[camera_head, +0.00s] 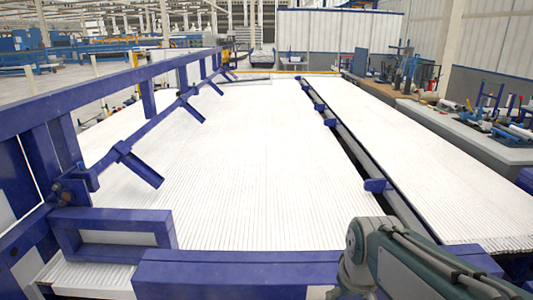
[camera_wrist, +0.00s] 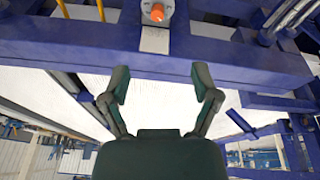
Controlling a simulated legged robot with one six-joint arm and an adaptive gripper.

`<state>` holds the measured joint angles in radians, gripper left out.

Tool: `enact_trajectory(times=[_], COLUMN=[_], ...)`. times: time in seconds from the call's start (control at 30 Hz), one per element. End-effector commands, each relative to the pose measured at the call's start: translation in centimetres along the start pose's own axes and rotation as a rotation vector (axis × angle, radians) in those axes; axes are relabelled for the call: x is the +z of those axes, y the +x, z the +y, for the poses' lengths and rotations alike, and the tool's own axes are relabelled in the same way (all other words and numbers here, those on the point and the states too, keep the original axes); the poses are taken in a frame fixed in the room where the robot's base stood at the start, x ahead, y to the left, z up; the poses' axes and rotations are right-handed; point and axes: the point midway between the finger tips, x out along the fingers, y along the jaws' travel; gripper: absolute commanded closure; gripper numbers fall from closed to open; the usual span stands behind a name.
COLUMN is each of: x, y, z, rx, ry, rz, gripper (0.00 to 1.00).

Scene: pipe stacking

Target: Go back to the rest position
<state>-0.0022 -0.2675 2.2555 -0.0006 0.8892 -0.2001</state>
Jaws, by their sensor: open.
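My gripper (camera_wrist: 160,90) shows in the wrist view with its two dark green fingers spread wide apart. Nothing is between the fingertips. A blue frame beam (camera_wrist: 150,45) lies behind and above the fingertips in that view, and white pipes (camera_wrist: 120,105) show past it. In the head view, part of my grey-green arm is at the bottom right, and the gripper itself is not visible there. Many white pipes (camera_head: 250,150) lie side by side on the rack in the head view.
A blue rail (camera_head: 110,90) with angled arms runs along the left of the rack. A blue front beam (camera_head: 240,272) crosses the near edge. A second bed of white pipes (camera_head: 430,150) lies to the right, beside a workbench (camera_head: 470,130) with tools. An orange knob (camera_wrist: 157,13) sits above the beam.

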Motion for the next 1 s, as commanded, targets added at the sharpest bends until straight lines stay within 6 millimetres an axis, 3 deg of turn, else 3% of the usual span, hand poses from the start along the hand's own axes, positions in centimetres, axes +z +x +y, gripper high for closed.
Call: enact_trajectory(times=[0.2, 0.47, 1.0], x=[4.2, 8.3, 9.0], y=[-3.7, -5.6, -5.7], z=[-0.8, -1.6, -1.8], rx=[0.017, 0.023, 0.023], ry=[0.094, 0.185, 0.202], rz=[0.111, 0.211, 0.226], gripper=[0.21, 0.21, 0.21])
